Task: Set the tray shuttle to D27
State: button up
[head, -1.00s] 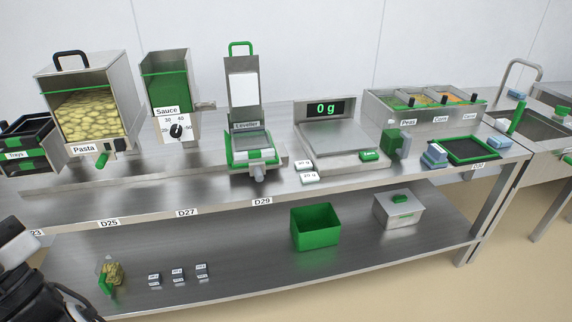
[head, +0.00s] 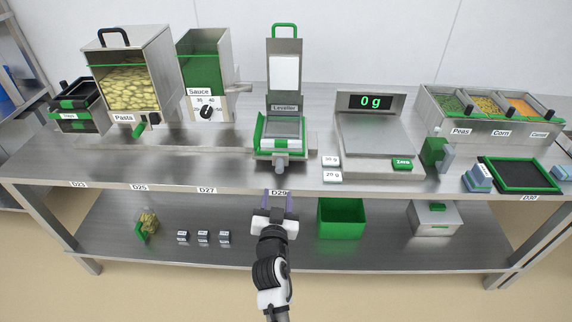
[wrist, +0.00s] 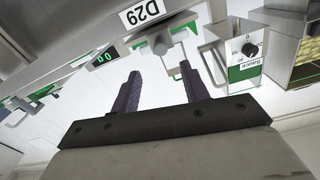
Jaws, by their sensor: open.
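The tray shuttle (head: 259,146) is a green-edged carriage with a grey knob (head: 281,160) at its front. It stands on the counter below the Leveller, above the D29 label (head: 279,192). The D27 label (head: 207,190) is on the counter edge to its left. My gripper (head: 279,202) is open and empty in front of the counter edge at D29, below and apart from the knob. In the tilted wrist view, my two dark fingers (wrist: 163,85) stand apart with nothing between them. The D29 label (wrist: 142,12) and the grey knob (wrist: 161,45) show beyond them.
The pasta bin (head: 128,88) and sauce dispenser (head: 203,75) stand behind the rail on the left. The scale (head: 372,135) reads 0 g, with two weight blocks at its left. A green bin (head: 341,218) is on the lower shelf. The counter front near D27 is clear.

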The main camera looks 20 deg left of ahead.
aim_at(279, 171)
jog(key=p+x, duration=0.3)
jog(key=x, duration=0.9)
jog(key=shift+s, duration=0.1)
grip_shut()
